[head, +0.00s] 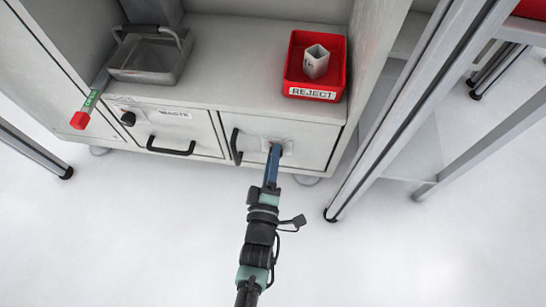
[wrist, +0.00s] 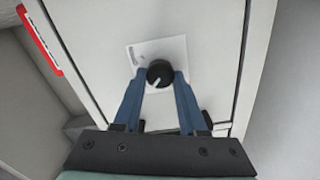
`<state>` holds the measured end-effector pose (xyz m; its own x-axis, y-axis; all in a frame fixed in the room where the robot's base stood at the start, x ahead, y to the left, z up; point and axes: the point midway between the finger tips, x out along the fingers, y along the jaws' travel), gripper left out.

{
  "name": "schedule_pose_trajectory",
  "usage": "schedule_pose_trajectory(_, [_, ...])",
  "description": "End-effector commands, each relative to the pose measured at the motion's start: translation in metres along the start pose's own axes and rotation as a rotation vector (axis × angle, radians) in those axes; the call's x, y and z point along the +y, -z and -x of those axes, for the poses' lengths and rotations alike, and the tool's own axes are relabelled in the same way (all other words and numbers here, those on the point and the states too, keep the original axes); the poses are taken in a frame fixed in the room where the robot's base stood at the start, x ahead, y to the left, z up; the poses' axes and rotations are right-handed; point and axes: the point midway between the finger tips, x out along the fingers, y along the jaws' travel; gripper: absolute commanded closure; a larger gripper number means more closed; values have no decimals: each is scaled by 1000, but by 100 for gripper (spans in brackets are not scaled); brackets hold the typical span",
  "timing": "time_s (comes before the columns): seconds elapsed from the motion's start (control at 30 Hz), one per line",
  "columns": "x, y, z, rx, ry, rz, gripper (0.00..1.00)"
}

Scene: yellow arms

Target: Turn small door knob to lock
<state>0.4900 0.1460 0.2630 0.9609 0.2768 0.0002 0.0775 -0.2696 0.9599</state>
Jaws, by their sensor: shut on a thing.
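The small black door knob (wrist: 160,73) sits on a pale square plate (wrist: 143,52) on the right cabinet door (head: 308,146). A white pointer line on the knob slants from upper right to lower left in the wrist view. My gripper (head: 274,150) reaches the door from the front, and in the wrist view its blue fingers (wrist: 159,80) are closed on both sides of the knob. In the head view the fingers mostly hide the knob. The door looks shut.
A black pull handle (head: 236,147) is left of the knob. The WASTE drawer (head: 172,131) with its own black knob (head: 128,118) is further left. A red REJECT bin (head: 311,94) and a grey tray (head: 152,62) stand above. A metal frame (head: 400,120) stands close on the right.

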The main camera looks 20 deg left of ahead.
Motion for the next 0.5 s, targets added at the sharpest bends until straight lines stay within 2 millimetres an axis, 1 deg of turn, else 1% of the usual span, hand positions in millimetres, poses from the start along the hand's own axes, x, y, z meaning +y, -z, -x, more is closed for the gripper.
schedule_pose_trajectory(0.2, [-1,-1,0,-3,2,34,100])
schedule_pose_trajectory(0.5, [-1,-1,0,-3,2,40,100])
